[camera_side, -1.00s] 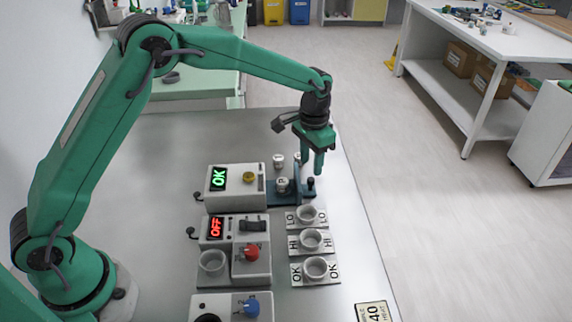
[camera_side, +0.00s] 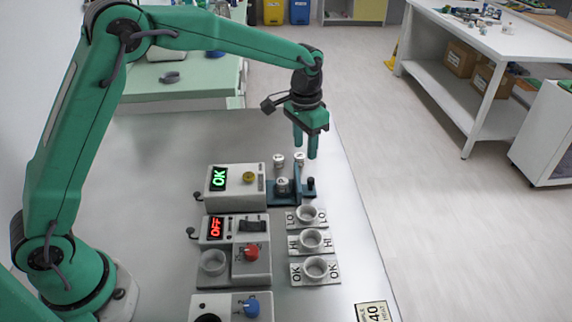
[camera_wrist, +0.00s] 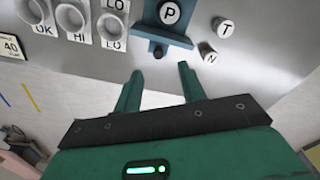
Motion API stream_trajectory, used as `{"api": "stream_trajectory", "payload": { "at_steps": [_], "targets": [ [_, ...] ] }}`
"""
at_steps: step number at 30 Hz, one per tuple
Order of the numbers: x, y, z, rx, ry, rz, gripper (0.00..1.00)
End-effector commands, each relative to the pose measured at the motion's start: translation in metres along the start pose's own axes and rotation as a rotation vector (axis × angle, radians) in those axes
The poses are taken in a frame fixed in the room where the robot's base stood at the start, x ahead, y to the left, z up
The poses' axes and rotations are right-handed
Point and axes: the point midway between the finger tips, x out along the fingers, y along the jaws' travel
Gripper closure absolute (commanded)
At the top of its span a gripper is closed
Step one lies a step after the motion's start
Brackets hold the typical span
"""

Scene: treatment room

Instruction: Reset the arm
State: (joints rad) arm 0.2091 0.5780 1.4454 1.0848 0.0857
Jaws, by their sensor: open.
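My gripper (camera_side: 305,150) hangs empty over the far right of the steel table, fingers apart and pointing down. It also shows in the wrist view (camera_wrist: 160,72), with nothing between its fingers. A white piece marked P (camera_side: 283,186) sits on the blue fixture (camera_side: 309,196), near the box with the green OK display (camera_side: 219,178). Two small white pieces stand behind the fixture; in the wrist view one is marked T (camera_wrist: 223,27) and the other (camera_wrist: 208,53) seems to read N. My gripper is above these and apart from them.
Round cups marked LO (camera_side: 308,213), HI (camera_side: 311,238) and OK (camera_side: 316,267) stand in front of the fixture. The table's left part is clear.

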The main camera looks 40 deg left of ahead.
Motion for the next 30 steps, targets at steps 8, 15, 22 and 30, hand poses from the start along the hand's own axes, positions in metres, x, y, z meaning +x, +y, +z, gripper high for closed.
{"api": "stream_trajectory", "payload": {
  "at_steps": [8,15,22,30],
  "targets": [
    [-0.054,-0.013,0.039,-0.045,0.072,-0.008,0.59],
    [-0.092,-0.021,0.081,-0.085,0.135,-0.016,0.59],
    [-0.118,-0.026,0.126,-0.124,0.194,-0.025,0.59],
    [-0.138,-0.028,0.179,-0.168,0.265,-0.037,0.59]
  ]
}}
